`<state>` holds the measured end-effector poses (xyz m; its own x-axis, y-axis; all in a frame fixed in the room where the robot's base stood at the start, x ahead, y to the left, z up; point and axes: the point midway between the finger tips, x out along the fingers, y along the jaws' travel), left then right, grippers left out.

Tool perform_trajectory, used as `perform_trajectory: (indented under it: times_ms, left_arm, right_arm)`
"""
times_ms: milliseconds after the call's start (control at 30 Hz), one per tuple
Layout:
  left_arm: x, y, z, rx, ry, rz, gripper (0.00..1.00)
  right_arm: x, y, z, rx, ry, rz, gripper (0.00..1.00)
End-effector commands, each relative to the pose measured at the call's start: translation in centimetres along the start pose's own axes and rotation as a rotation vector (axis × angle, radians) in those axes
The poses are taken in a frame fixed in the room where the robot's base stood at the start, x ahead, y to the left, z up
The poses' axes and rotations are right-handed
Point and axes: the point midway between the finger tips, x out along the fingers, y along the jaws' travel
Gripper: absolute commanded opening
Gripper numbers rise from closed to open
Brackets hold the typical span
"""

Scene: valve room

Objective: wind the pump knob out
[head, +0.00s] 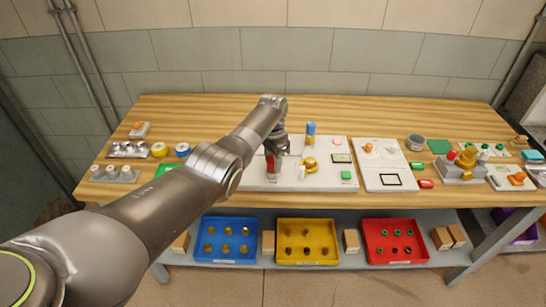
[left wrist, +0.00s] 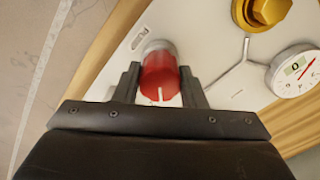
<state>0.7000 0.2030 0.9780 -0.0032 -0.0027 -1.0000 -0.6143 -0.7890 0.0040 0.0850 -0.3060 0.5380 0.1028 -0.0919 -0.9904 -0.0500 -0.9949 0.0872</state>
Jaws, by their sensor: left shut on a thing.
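The red knob (left wrist: 160,72), with a white line on its face, sits on a grey collar on the white panel in the left wrist view. My left gripper (left wrist: 160,90) has one finger on each side of it and is shut on it. In the head view the left gripper (head: 273,158) points down at the panel's left part, and the red knob (head: 271,168) shows just below it, partly hidden by the fingers. A round white gauge (left wrist: 297,74) with a red needle is to its right in the left wrist view. My right gripper is out of view.
A yellow hexagonal fitting (left wrist: 262,12) is near the knob, and a blue-topped post (head: 310,133) stands behind it on the panel (head: 325,183). A second white panel (head: 400,178) is to the right. Blue, yellow and red trays sit on the lower shelf.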

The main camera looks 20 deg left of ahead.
Motion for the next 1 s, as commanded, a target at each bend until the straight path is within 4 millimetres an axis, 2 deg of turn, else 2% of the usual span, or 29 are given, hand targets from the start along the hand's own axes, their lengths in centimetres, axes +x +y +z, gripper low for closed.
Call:
perform_trajectory:
  times_ms: [600, 1000]
  left_arm:
    - [-0.3, 0.0, -0.1, -0.559, 0.004, -0.002, 0.15]
    - [-0.2, 0.0, -0.1, -0.761, 0.007, -0.002, 0.15]
  right_arm:
    - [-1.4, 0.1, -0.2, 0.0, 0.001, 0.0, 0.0]
    - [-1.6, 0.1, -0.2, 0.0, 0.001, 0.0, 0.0]
